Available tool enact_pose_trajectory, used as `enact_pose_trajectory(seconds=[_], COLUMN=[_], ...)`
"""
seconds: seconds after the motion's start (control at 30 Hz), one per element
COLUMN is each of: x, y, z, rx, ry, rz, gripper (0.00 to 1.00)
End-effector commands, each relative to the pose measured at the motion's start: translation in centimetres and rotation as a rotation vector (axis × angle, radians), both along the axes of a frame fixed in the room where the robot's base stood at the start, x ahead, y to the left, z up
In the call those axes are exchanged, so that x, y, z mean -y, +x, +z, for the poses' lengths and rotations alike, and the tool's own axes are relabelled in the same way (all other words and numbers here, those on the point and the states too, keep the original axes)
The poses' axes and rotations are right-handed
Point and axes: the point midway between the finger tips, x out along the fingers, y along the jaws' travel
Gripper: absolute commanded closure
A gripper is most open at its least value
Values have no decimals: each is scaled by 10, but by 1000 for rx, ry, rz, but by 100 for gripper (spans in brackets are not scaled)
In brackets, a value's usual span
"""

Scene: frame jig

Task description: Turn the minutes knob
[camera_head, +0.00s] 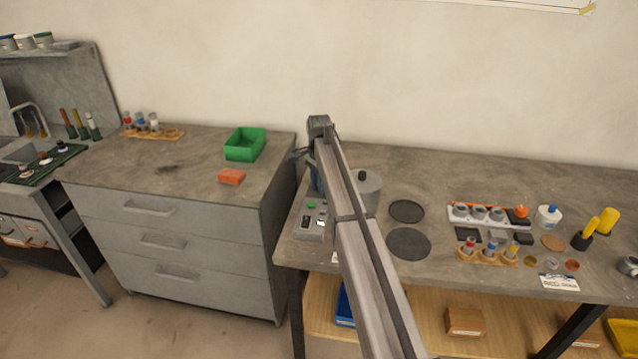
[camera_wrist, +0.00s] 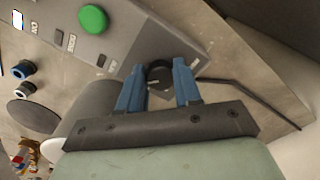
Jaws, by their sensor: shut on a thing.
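The grey control panel (camera_wrist: 125,40) fills the upper middle of the wrist view, with a round green button (camera_wrist: 93,19) and small dark labels. A dark round knob (camera_wrist: 159,75) sits at the panel's near end. My gripper (camera_wrist: 159,69) has its two blue fingers on either side of this knob and is shut on it. The lettering beside the knob is too small to read, so I cannot confirm it is the minutes knob from its label. In the head view the panel (camera_head: 312,222) stands at the worktop's left end; my arm hides the knob.
A gap separates the cabinet from the worktop.

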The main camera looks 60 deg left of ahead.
Motion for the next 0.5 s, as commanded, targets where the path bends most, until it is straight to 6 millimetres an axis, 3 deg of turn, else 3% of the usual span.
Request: enact_pose_trajectory(seconds=[0.2,0.23,0.5], x=[-1,-1,0], y=[1,1,0], z=[1,1,0], rx=[2,2,1], ry=[2,2,1], rz=[-2,-2,0], gripper=[97,65,41])
